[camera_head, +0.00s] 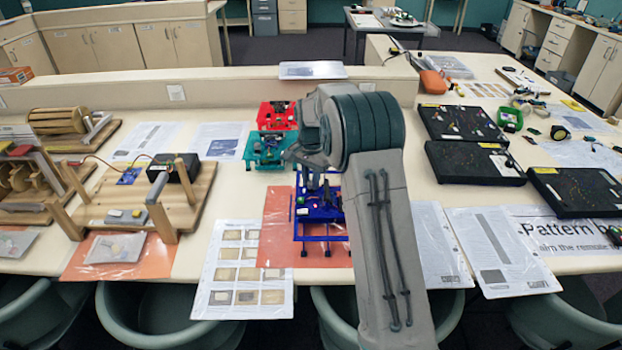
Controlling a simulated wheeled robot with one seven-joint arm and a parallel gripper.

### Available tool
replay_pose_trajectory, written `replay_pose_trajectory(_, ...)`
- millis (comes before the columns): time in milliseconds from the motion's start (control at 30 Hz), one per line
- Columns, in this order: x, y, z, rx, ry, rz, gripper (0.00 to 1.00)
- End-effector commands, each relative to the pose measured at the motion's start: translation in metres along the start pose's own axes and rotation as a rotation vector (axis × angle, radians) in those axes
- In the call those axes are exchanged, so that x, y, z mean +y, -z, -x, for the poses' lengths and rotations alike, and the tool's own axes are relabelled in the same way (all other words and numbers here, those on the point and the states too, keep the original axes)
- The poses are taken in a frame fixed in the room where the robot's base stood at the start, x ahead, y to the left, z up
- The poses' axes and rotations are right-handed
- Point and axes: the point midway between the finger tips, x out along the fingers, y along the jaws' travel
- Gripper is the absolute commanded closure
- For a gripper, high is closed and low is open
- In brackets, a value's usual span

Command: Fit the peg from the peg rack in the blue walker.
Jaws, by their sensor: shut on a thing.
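The blue walker (322,239), an open frame on legs, stands on an orange mat at the middle of the table. My arm and wrist cover its right side. My gripper (316,188) points down at the upper part of the walker, fingers close over it. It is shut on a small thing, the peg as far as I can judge. The peg itself is too small and hidden to make out, and I cannot tell whether it touches the walker. I cannot pick out the peg rack.
A teal walker (251,159) and a red walker (269,108) stand behind the blue one. A printed sheet (216,291) lies at left front. Wooden machines (177,217) fill the left side. Black boards (476,165) lie at the right. A low ledge (226,79) runs behind.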

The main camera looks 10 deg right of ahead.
Motion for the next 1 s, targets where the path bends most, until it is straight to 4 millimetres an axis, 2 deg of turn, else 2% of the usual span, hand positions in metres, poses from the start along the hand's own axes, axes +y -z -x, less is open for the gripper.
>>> replay_pose_trajectory(300,0.0,0.0,-0.001,0.0,0.0,0.0,1.0)
replay_pose_trajectory(333,0.0,0.0,-0.001,0.0,0.0,0.0,0.75)
replay_pose_trajectory(400,0.0,0.0,-0.001,0.0,0.0,0.0,0.56)
replay_pose_trajectory(733,0.0,0.0,0.001,0.0,0.0,0.0,0.55)
replay_pose_trajectory(1000,0.0,0.0,0.014,0.0,0.0,0.0,0.55)
